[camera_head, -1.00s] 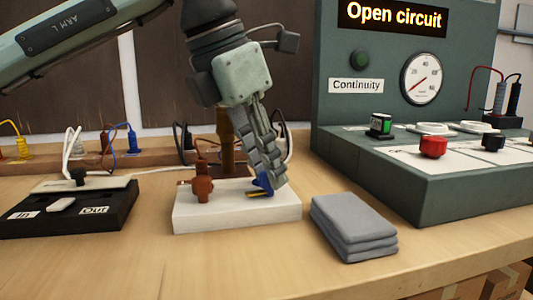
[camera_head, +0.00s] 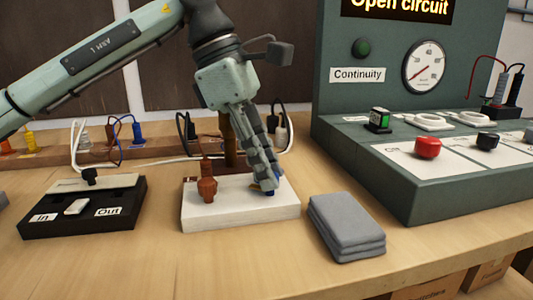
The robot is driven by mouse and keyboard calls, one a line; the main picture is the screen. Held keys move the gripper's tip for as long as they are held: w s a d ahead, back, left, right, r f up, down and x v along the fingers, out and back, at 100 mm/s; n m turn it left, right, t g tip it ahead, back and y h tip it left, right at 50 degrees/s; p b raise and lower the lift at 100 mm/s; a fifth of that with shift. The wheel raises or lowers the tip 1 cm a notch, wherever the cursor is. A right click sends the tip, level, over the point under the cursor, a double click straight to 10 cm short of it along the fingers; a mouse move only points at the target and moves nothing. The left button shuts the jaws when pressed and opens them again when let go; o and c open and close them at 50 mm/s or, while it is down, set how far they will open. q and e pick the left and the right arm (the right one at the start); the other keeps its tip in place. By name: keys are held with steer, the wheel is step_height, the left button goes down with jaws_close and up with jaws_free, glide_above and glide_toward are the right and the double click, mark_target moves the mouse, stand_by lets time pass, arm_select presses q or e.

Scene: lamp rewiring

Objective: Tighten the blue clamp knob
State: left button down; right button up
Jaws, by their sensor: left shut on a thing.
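The blue clamp knob (camera_head: 278,182) sits at the right part of the white block (camera_head: 230,217), mostly hidden behind my fingers. My left gripper (camera_head: 270,184) points down over the block and is shut on the blue knob. A bit of yellow metal (camera_head: 255,186) shows beside the fingertips. A reddish-brown clamp knob (camera_head: 207,188) stands upright at the left part of the same block, apart from my gripper. My right gripper is not in view.
A black switch box (camera_head: 85,215) marked In and Out stands to the left. A folded grey cloth (camera_head: 345,228) lies right of the block. The green tester (camera_head: 440,185) stands at the right, its display reading "Open circuit". Cables and plugs (camera_head: 138,130) lie behind.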

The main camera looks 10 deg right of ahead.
arm_select(q)
steer(key=m+g+y+p, duration=0.1)
steer(key=m+p, duration=0.1)
steer(key=m, duration=0.2)
steer(key=m+g+y+p, duration=0.1)
steer(key=m+p, duration=0.1)
steer(key=m, duration=0.1)
steer(key=shift+w+d+r+m, duration=0.1)
steer(key=shift+d+m, duration=0.05)
steer(key=shift+m, duration=0.25)
steer(key=shift+m+y+p, duration=0.4)
steer(key=shift+m+p, duration=0.15)
steer(key=shift+m, duration=0.85)
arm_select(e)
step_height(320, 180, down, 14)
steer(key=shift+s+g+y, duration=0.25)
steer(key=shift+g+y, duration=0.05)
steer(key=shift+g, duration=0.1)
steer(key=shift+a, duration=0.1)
arm_select(q)
steer(key=c, duration=1.3)
jaws_free()
steer(key=v, duration=1.2)
steer(key=shift+w+d, duration=0.25)
